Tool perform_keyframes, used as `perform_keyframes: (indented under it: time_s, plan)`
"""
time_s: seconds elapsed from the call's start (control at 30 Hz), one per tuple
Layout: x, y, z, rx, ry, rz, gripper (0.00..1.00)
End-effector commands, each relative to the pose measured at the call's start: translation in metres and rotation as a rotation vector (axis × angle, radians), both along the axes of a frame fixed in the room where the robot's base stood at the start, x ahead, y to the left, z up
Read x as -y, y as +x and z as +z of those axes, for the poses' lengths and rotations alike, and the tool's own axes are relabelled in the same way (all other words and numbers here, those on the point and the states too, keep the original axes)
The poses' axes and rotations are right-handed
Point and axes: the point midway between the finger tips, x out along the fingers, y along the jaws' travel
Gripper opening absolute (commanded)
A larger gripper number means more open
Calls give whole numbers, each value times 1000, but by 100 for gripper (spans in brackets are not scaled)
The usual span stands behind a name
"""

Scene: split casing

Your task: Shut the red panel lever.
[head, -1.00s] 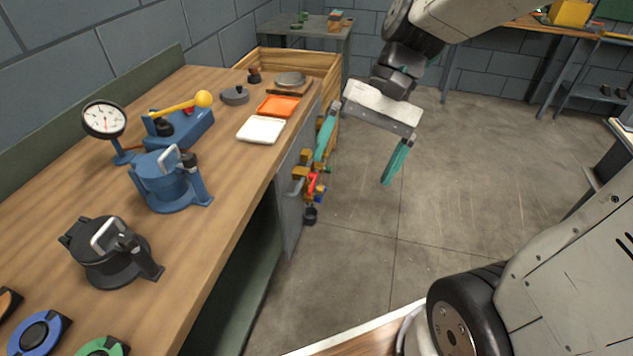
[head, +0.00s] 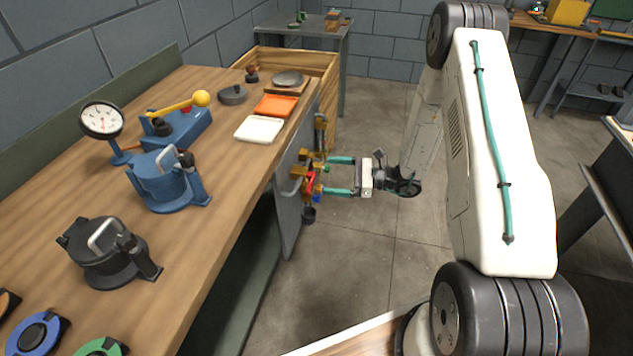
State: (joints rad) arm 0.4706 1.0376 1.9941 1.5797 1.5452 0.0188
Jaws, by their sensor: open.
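The red panel lever (head: 311,181) is a small red piece among brass and blue fittings on the grey panel (head: 288,215) at the bench's right side. My gripper (head: 328,175) has two teal fingers pointing left at these fittings. It is open, with one finger above and one below the lever's height. The fingertips are at or just short of the fittings; I cannot tell whether they touch. The lever is small and partly covered by its neighbours, so its exact position is hard to read.
Brass fittings and a dark hanging cup (head: 308,214) crowd the lever. The wooden bench (head: 215,210) carries a gauge (head: 102,118), a blue clamp pot (head: 168,180), a black pot (head: 103,255) and orange (head: 276,105) and white (head: 259,130) trays.

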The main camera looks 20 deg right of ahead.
Motion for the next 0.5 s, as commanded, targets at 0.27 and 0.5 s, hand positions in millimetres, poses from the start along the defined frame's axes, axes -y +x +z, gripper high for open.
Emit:
perform_keyframes:
  time_s: [0.27,0.5]
  plan:
    - [19,4,-53,-64,67,-144,100]
    - [-6,22,-54,-65,69,-145,100]
